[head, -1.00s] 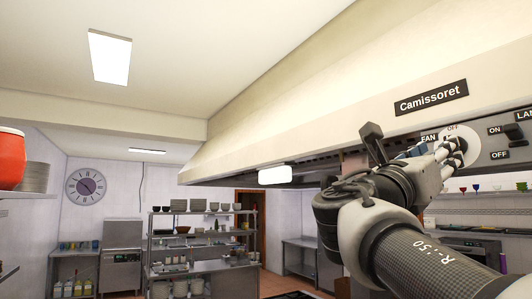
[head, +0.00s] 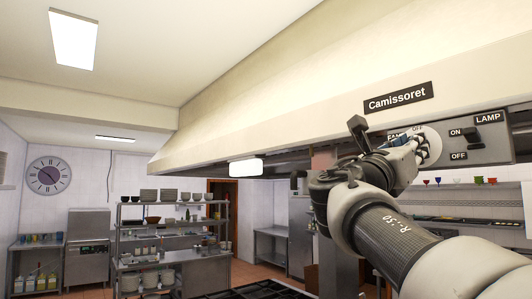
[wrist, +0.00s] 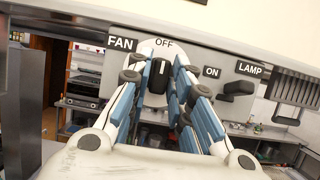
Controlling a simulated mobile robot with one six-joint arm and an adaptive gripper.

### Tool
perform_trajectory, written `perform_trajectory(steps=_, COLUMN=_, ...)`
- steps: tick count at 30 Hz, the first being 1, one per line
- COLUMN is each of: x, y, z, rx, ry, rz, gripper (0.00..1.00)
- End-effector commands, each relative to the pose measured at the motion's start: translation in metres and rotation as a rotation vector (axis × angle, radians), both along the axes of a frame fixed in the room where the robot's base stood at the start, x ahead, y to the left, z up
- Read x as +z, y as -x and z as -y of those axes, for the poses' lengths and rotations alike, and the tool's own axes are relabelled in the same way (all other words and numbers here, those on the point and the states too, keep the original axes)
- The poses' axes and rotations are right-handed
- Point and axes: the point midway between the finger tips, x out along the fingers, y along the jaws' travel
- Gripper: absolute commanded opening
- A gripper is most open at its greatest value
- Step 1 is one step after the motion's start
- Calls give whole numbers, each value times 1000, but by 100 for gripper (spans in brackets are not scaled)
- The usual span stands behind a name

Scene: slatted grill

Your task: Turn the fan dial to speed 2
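The fan dial is a black knob (wrist: 159,76) on a round white plate (wrist: 150,46), with the FAN label to its left and OFF above it. A white mark on the knob points up towards OFF. The speed numbers are hidden by my fingers. My gripper (wrist: 158,72) is open, with one blue-and-grey finger on each side of the knob. I see space between knob and fingers, and cannot tell whether either touches. In the head view my gripper (head: 422,147) is at the panel and hides most of the plate (head: 434,150).
The lamp switch (wrist: 236,89), marked ON and LAMP, is on the same panel, right of the dial. The range hood (head: 300,115) runs along above my arm. A shelf with several coloured glasses (head: 460,182) lies below the panel.

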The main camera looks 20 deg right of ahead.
Motion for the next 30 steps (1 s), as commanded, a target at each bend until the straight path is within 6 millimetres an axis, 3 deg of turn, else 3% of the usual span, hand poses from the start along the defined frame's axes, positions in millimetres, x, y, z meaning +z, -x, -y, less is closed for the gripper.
perform_trajectory(steps=7, x=0, y=0, z=0, rx=0, ry=0, rz=0, gripper=0)
perform_trajectory(steps=20, x=0, y=-1, z=0, rx=1, ry=-14, rz=33, gripper=0)
perform_trajectory(steps=30, x=0, y=-2, z=-1, rx=0, ry=-97, rz=234, gripper=0)
